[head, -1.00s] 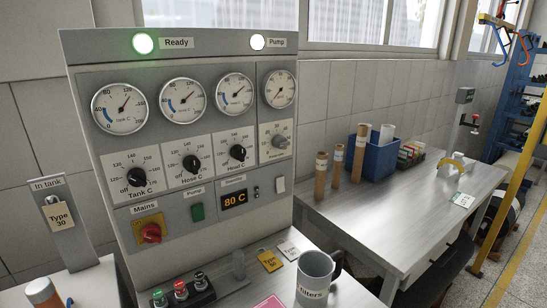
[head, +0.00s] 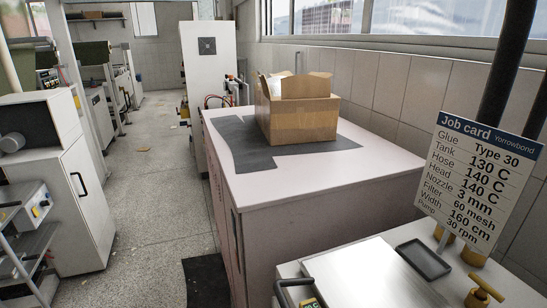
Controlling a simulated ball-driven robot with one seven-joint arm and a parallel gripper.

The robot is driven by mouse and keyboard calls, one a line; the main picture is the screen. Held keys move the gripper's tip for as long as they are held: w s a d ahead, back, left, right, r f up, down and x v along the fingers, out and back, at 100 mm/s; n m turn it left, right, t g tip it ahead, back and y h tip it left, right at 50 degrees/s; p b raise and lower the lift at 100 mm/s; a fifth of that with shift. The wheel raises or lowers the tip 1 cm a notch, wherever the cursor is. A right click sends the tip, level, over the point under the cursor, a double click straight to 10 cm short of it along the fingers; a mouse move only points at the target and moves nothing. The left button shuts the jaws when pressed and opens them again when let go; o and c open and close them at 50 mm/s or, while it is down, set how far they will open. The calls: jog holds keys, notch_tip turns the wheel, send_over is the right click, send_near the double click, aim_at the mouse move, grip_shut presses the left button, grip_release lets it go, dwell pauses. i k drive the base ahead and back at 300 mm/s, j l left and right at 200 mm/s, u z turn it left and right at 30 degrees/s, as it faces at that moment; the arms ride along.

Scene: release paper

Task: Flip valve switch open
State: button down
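A brass valve (head: 477,299) with a T-shaped handle (head: 487,288) stands at the bottom right of the head view, cut off by the lower edge. Whether it is open or closed cannot be told. Another brass fitting (head: 474,257) sits behind it, below the job card. No part labelled as a valve switch can be made out. My gripper is not in view.
A job card (head: 478,180) stands above a metal lid (head: 362,281) and a small dark tray (head: 424,260). A pale worktop (head: 258,182) carries a cardboard box (head: 297,118) on a grey mat. A white cabinet (head: 75,190) stands left. The floor aisle (head: 155,190) is mostly clear.

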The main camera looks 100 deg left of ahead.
aim_at(35, 211)
jog(key=u, duration=4.15)
jog(key=i+l+u, duration=0.15)
jog(key=l, duration=0.15)
jog(key=i+l+u, duration=0.15)
jog(key=l, duration=0.2)
jog(key=i+l+u, duration=0.15)
jog(key=l, duration=0.2)
jog(key=i+l+u, duration=0.15)
jog(key=l, duration=0.25)
jog(key=l+u, duration=0.2)
jog(key=l, duration=0.15)
jog(key=i+l+z, duration=0.2)
jog(key=i, duration=0.3)
jog(key=i+l+z, duration=0.15)
jog(key=i, duration=0.4)
jog(key=l, duration=0.1)
